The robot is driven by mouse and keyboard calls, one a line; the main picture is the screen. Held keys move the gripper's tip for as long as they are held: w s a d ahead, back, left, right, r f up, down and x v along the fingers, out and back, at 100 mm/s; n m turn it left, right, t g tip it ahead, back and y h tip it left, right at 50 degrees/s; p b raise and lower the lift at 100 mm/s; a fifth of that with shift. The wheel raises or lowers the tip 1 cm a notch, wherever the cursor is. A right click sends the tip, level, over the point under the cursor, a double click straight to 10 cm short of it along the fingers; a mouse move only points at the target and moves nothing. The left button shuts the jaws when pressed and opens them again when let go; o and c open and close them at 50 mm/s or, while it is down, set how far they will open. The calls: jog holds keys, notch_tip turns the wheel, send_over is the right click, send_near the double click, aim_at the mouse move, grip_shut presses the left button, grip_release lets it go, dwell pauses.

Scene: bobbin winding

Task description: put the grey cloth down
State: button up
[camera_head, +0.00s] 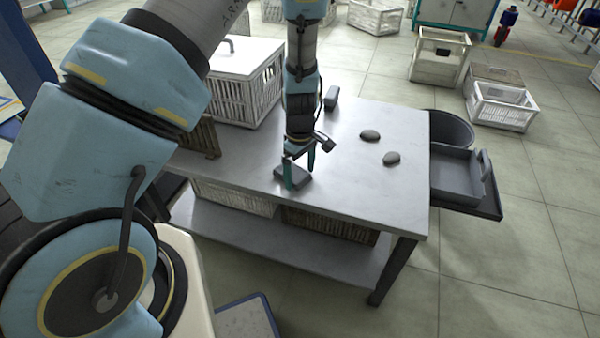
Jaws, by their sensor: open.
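A small flat grey piece (303,180), which looks like the grey cloth folded into a square, lies at the front edge area of the table (350,185). My gripper (299,173) points down right over it, with its two teal fingers apart. One finger stands in front of part of the grey piece. Whether the fingers touch it I cannot tell at this size.
Two dark oval pieces (370,135) (391,158) and a grey block (331,98) lie on the table. A white slatted crate (237,98) stands at its back left. A grey tray (462,178) and a dark round bin (450,130) are off the right end. The table's right front is clear.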

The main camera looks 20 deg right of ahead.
aim_at(300, 176)
notch_tip(300, 176, up, 12)
jog(key=w+a+r+m, duration=0.1)
jog(key=w+a+r, duration=0.15)
jog(key=a, duration=0.45)
jog(key=w+a+r+m, duration=0.1)
jog(key=a+r, duration=0.3)
jog(key=a, duration=0.3)
jog(key=s+a+r+m, duration=0.2)
jog(key=a+r, duration=0.1)
jog(key=a, duration=0.5)
jog(key=s+a+r+m+t, duration=0.1)
jog(key=s+a+r+m, duration=0.1)
jog(key=a, duration=0.7)
jog(key=shift+s+a+r+t, duration=0.2)
jog(key=shift+s+r+t, duration=0.1)
jog(key=shift+s+r, duration=0.3)
jog(key=shift+w+r+p, duration=0.15)
jog(key=shift+r+p, duration=0.05)
jog(key=shift+p, duration=0.15)
notch_tip(300, 176, up, 10)
jog(key=p, duration=0.9)
jog(key=shift+p, duration=0.4)
jog(key=shift+f, duration=0.1)
